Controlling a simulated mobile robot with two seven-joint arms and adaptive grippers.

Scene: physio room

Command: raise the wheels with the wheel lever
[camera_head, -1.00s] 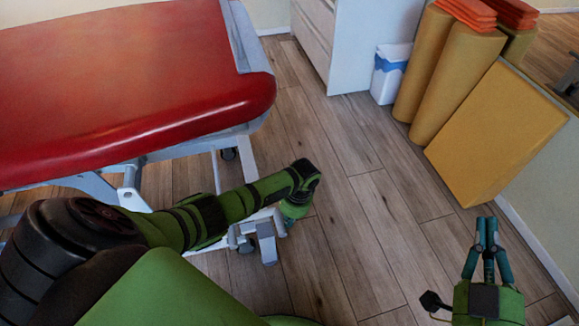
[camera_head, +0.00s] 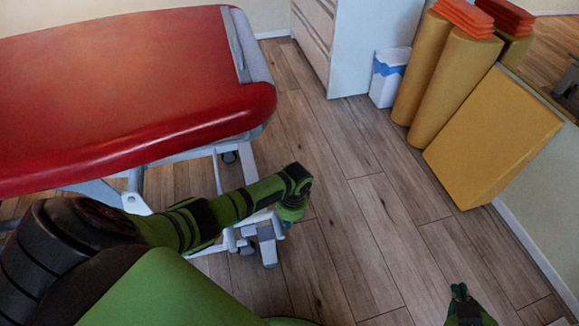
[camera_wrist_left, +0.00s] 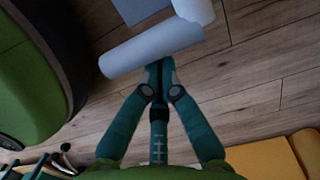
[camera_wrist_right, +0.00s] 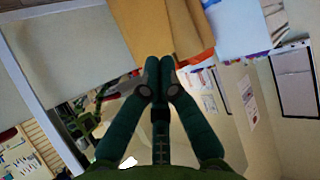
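The red treatment table (camera_head: 130,85) stands on a white wheeled frame at the left. A caster (camera_head: 229,156) shows under its right end. Low white and grey frame parts (camera_head: 266,240) show near the floor beside my left arm; I cannot tell which one is the wheel lever. My left gripper (camera_wrist_left: 160,63) points down there, fingers together, tips at the edge of a pale tube (camera_wrist_left: 145,50); I cannot tell whether they touch. In the head view it is mostly hidden by its wrist. My right gripper (camera_wrist_right: 160,65) is shut and empty, at the bottom right of the head view (camera_head: 459,291).
A white cabinet (camera_head: 365,40) and a small white bin (camera_head: 388,78) stand at the back. Yellow rolls (camera_head: 450,75) and a yellow block (camera_head: 493,140) lean along the right wall. The wooden floor (camera_head: 350,220) between the table and the block is clear.

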